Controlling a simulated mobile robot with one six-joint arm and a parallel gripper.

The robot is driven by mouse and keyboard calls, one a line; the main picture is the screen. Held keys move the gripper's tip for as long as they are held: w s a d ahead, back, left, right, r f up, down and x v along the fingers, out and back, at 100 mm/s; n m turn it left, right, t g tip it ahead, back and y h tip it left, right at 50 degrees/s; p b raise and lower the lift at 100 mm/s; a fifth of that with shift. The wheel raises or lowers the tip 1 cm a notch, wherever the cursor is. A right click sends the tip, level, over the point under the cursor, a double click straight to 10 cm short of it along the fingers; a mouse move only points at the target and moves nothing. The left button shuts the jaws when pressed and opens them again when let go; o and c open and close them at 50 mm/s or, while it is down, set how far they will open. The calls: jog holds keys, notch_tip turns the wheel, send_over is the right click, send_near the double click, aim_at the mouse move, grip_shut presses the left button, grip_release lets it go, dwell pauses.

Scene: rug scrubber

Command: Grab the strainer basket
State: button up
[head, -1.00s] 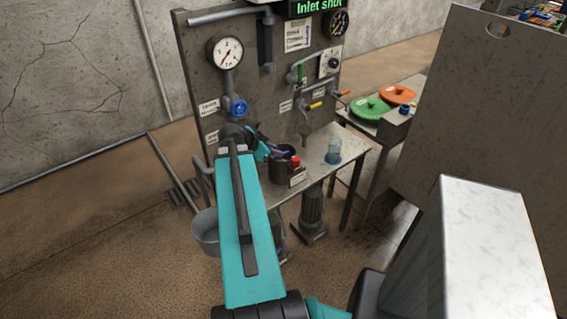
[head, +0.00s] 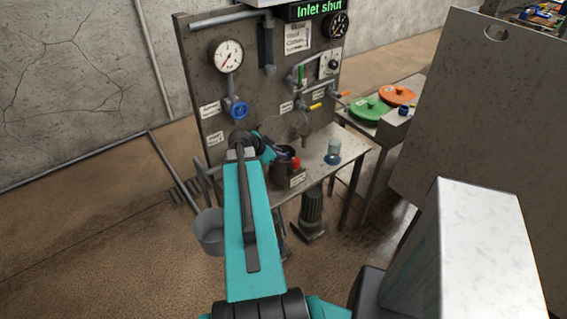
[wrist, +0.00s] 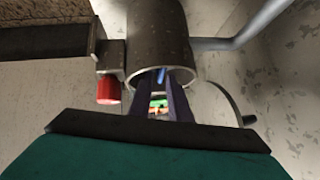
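A dark cylindrical pot (head: 290,178) with a red knob (head: 295,162) stands on the bench in the head view. My gripper (head: 284,154) is at the pot's open top. In the wrist view, the pot (wrist: 158,38) has its mouth towards the camera, with the red knob (wrist: 108,90) beside it. The two dark fingers of my gripper (wrist: 160,82) reach into or across the mouth, with a gap between them. Small blue, orange and green patches show in that gap; I cannot tell what they are. I cannot clearly make out the strainer basket.
The panel (head: 200,90) with gauges, pipes and a blue valve wheel (head: 238,110) rises behind the bench. A glass jar (head: 333,152) stands right of the pot. Green (head: 370,110) and orange (head: 398,95) lids lie on a side table.

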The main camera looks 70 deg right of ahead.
jog(key=shift+x, duration=0.9)
jog(key=shift+c, duration=0.3)
grip_shut()
